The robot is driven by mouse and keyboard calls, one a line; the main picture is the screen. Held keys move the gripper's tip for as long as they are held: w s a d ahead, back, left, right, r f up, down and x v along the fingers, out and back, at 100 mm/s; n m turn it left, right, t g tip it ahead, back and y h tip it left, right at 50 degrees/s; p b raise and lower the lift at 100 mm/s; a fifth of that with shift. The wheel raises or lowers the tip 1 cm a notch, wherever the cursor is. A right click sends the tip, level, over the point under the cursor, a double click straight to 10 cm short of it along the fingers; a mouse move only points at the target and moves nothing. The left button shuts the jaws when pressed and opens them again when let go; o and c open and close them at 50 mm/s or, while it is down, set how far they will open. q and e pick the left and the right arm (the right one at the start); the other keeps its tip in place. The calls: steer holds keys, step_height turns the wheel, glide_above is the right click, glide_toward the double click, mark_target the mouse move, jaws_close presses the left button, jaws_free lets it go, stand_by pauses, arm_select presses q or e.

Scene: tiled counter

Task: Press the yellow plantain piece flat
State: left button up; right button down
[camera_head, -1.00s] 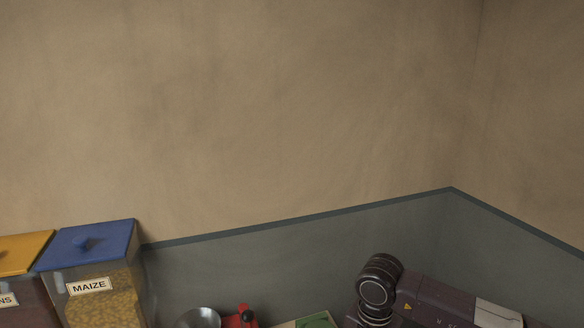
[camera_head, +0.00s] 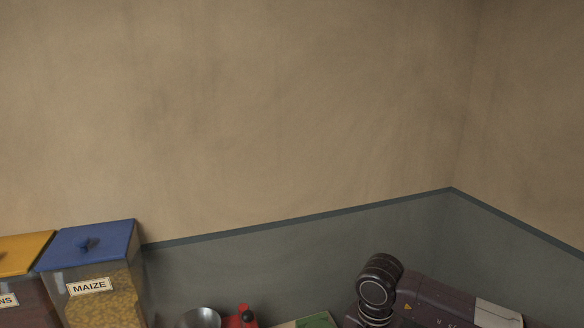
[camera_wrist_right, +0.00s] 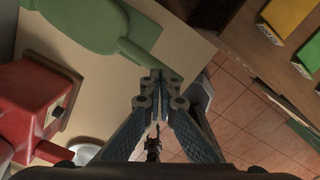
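No yellow plantain piece can be made out in either view. My right gripper (camera_wrist_right: 159,88) shows in the right wrist view with its two fingertips together and nothing visible between them. In the head view the red device (camera_head: 243,318) and the green shape (camera_head: 317,320) are cut off by the bottom edge. My left gripper is not in view.
A bin labelled maize (camera_head: 100,290) with a blue lid stands at the left, beside a yellow-lidded bin (camera_head: 22,255). A metal bowl (camera_head: 201,318) is near the red device. The right wrist view shows tiled floor (camera_wrist_right: 235,110) and brown furniture with yellow and green items.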

steer(key=shift+f+b, duration=0.9)
steer(key=shift+f, duration=0.15)
steer(key=shift+s+f, duration=0.1)
steer(key=shift+f, duration=0.15)
stand_by(0.5)
steer(key=shift+r, duration=0.1)
step_height(320, 180, up, 9)
steer(key=p, duration=0.4)
steer(key=shift+p, duration=0.3)
stand_by(0.3)
